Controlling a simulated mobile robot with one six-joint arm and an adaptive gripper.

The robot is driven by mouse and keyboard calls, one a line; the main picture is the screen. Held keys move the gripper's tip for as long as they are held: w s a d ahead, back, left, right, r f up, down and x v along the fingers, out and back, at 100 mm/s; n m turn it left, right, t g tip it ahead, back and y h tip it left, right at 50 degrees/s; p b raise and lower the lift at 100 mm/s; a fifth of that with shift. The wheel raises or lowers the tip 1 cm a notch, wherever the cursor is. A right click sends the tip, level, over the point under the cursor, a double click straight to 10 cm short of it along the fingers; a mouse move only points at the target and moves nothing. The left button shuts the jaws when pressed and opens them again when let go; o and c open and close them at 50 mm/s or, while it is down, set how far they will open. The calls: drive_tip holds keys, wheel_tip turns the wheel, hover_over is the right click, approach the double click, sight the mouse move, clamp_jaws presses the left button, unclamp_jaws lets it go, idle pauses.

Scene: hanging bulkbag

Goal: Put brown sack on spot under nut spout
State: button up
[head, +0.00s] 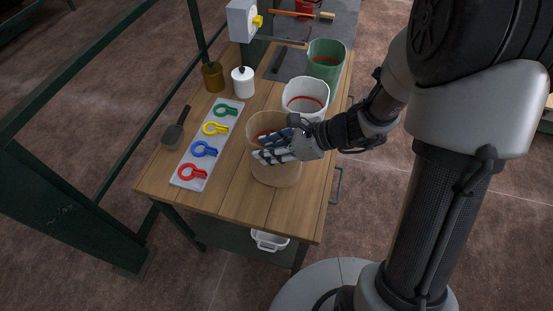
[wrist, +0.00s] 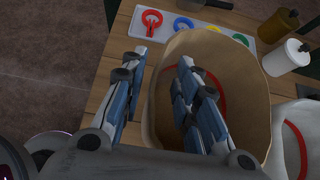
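The brown sack (head: 277,174) stands upright and open-topped on the wooden table, near its front end. A red band shows inside it. In the wrist view the sack (wrist: 240,65) fills the middle. My gripper (head: 264,148) is at the sack's rim. In the wrist view my gripper (wrist: 163,56) has its fingers apart, one outside the sack wall and one inside the mouth, with the rim between them. I see no clear grip on the wall. I cannot make out a nut spout or a marked spot.
A white sack (head: 305,92) and a green sack (head: 326,58) stand behind on the table. A tray (head: 187,180) of coloured rings, a scoop (head: 174,132), a brown bottle (head: 212,78) and a white jar (head: 243,82) are at left. Green frame posts (head: 65,165) stand left.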

clamp_jaws()
idle(0.7)
